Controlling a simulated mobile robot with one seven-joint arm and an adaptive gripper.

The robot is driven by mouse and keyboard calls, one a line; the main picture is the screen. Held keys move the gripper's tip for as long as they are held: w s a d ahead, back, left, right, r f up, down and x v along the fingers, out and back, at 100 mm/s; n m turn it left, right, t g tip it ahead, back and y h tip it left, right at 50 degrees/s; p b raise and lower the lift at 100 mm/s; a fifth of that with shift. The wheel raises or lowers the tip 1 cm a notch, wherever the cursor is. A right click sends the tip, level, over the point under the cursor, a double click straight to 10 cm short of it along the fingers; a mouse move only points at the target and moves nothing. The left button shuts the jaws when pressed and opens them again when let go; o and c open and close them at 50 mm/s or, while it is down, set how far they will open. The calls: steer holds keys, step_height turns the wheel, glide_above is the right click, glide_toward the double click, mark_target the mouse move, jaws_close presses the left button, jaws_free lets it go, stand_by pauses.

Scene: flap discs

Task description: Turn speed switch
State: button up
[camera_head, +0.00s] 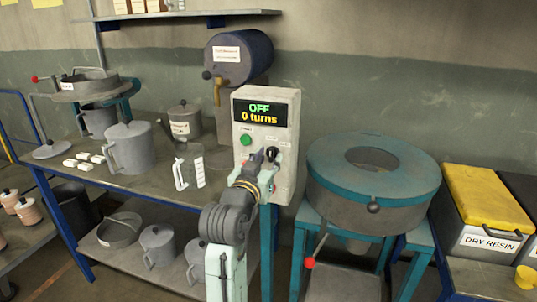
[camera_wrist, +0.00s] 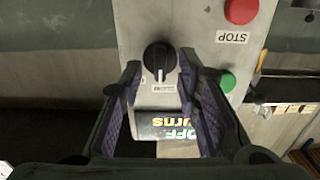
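The speed switch is a black round knob with a white pointer line on the grey control box (camera_head: 288,112). It shows at the upper middle of the wrist view (camera_wrist: 160,57) and partly behind the fingers in the head view (camera_head: 272,153). The box's display (camera_head: 259,112) reads "OFF" and "0 turns". My gripper (camera_head: 264,162) is in front of the box. In the wrist view my gripper (camera_wrist: 158,72) is open, with one finger on each side of the knob's lower part. I cannot tell whether either finger touches it.
A green button (camera_wrist: 227,82) and a red STOP button (camera_wrist: 241,10) are beside the knob. A round teal-topped machine (camera_head: 400,165) stands to the right. A clear jug (camera_head: 188,167) and grey pitcher (camera_head: 129,148) stand left; a blue barrel (camera_head: 245,55) is behind.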

steer(key=shift+w+d, duration=0.15)
steer(key=shift+w, duration=0.25)
steer(key=shift+c, duration=0.2)
jaws_close()
